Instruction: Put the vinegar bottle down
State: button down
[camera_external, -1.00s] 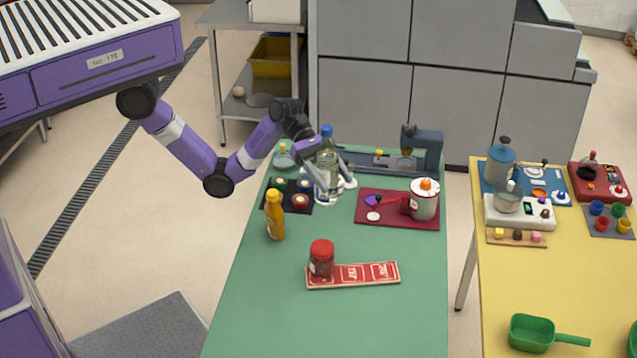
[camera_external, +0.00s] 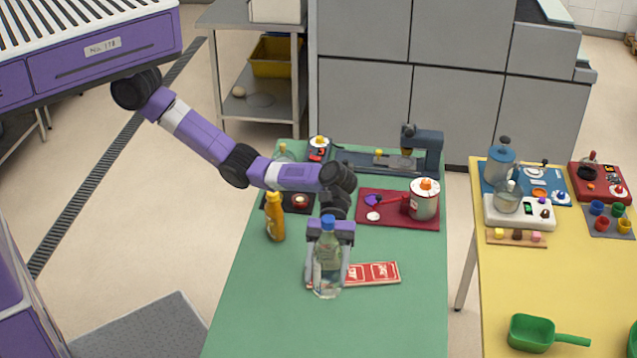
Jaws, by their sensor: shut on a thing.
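The vinegar bottle (camera_external: 327,248) is clear with a blue cap and stands upright in my gripper. My gripper (camera_external: 329,272) is shut on it, with one finger on each side of its body. The bottle is over the front middle of the green table (camera_external: 270,310), at the left end of a red panelled strip (camera_external: 373,273), and covers that end. I cannot tell whether its base touches the table or the strip.
A yellow-orange bottle (camera_external: 275,218) stands to the left. A maroon mat (camera_external: 385,222) holds a white pot (camera_external: 424,200) with an orange knob, behind and right. The table's front and right front are clear. A yellow table (camera_external: 575,270) is further right.

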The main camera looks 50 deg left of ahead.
jog(key=shift+d+f, duration=0.2)
notch_tip(320, 180, down, 19)
jog(key=b, duration=1.1)
jog(key=shift+w+f+b, duration=0.1)
jog(key=shift+f+b, duration=0.05)
jog(key=shift+b, duration=0.15)
jog(key=shift+f, duration=0.2)
jog(key=shift+c, duration=2.2)
grip_release()
jog(key=shift+f, duration=0.1)
notch_tip(320, 180, up, 8)
jog(key=w+a+p, duration=0.2)
jog(key=p, duration=0.3)
jog(key=shift+r, duration=0.2)
